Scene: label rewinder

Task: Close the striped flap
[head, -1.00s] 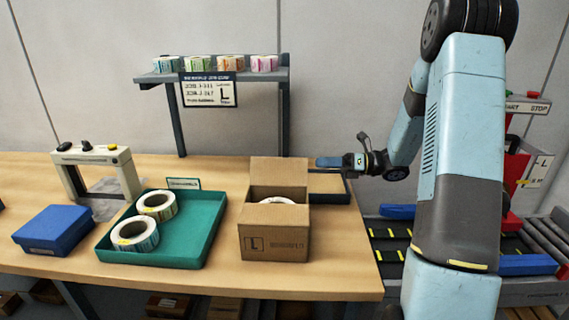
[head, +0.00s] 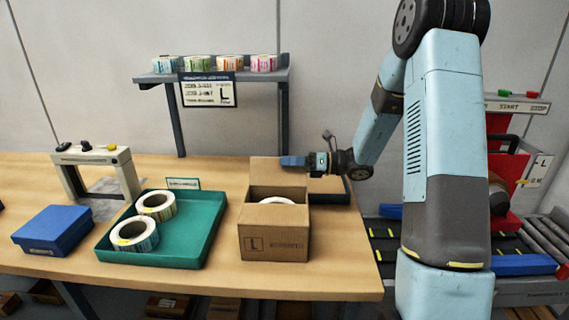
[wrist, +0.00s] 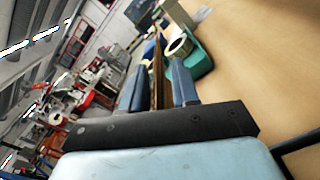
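An open cardboard box (head: 275,246) with an L printed on its front stands on the bench. A white roll (head: 277,201) is partly visible inside. Its back flap (head: 264,174) stands upright; I see no stripes on it. My gripper (head: 293,161) is at the flap's upper right edge, coming from the right. In the wrist view, the flap (wrist: 158,70) shows edge-on as a thin brown strip between the two blue fingers (wrist: 158,88). Narrow gaps show beside the strip, so the fingers look open around it, not clamped.
A green tray (head: 193,247) with two label rolls lies left of the box, with a blue box (head: 52,230) beyond it. A shelf (head: 212,77) with several rolls stands behind. A conveyor (head: 385,248) is at the right.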

